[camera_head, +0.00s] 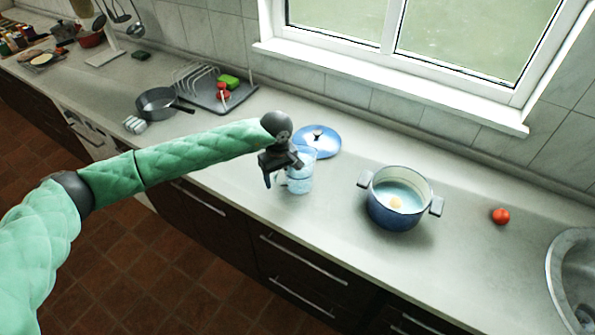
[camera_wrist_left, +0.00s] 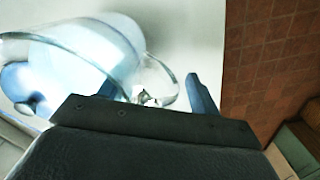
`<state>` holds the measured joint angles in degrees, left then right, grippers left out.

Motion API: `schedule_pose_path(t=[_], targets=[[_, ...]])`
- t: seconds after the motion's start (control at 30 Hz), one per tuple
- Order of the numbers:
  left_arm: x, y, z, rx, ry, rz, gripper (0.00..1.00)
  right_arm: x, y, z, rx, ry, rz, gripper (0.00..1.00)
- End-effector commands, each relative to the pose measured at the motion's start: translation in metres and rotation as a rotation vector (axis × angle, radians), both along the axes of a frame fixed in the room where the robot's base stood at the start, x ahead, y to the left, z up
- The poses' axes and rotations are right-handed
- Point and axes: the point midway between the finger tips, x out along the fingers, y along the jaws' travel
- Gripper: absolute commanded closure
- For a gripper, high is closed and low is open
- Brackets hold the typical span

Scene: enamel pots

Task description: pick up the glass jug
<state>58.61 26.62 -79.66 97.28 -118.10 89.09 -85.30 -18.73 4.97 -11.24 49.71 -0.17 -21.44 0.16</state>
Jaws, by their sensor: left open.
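The glass jug (camera_head: 301,178) stands on the counter in the middle of the head view, clear and faintly blue. In the left wrist view the jug (camera_wrist_left: 95,50) fills the upper left, its glass handle reaching toward the fingers. My left gripper (camera_head: 279,172) is open at the jug's left side, by the handle, and partly hides the jug. In the left wrist view one finger shows right of the handle; the other finger is hard to make out behind the glass. I cannot tell whether the fingers touch the handle. My right gripper is not in view.
A blue lid (camera_head: 322,138) lies just behind the jug. A blue enamel pot (camera_head: 396,212) stands to the right, with a tomato (camera_head: 500,216) and a sink (camera_head: 562,270) beyond. A saucepan (camera_head: 157,103) and dish rack (camera_head: 214,92) are at left. The counter's front edge is close to the jug.

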Motion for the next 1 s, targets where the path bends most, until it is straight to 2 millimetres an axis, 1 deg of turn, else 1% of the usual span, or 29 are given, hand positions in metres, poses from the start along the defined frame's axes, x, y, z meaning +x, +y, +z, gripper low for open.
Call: schedule_pose_path(t=[0.27, 0.3, 0.37, 0.4, 0.47, 0.6, 0.63, 1.0], targets=[[0.0002, -0.0001, -0.0023, 0.0, -0.001, 0.0, 0.37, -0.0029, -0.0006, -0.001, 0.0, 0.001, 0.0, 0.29], [0.0002, -0.0001, -0.0023, 0.0, -0.001, 0.0, 0.39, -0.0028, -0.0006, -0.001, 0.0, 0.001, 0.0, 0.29], [0.0002, -0.0001, -0.0022, 0.0, -0.001, 0.0, 0.5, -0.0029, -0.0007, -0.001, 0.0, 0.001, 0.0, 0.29], [0.0001, 0.0, -0.0022, 0.0, -0.001, 0.0, 0.58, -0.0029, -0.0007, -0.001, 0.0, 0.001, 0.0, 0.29], [0.0001, 0.0, -0.0022, 0.0, -0.001, 0.0, 0.7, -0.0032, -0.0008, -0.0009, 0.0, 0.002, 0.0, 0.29], [0.0002, 0.0001, -0.0023, 0.0, -0.001, 0.0, 0.98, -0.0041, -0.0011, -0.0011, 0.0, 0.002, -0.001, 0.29], [0.0001, 0.0002, -0.0023, 0.0, -0.001, 0.0, 1.0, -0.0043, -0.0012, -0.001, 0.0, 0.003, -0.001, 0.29], [0.0004, 0.0004, -0.0016, 0.0, -0.001, 0.001, 1.0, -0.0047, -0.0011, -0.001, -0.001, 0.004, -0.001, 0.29]])
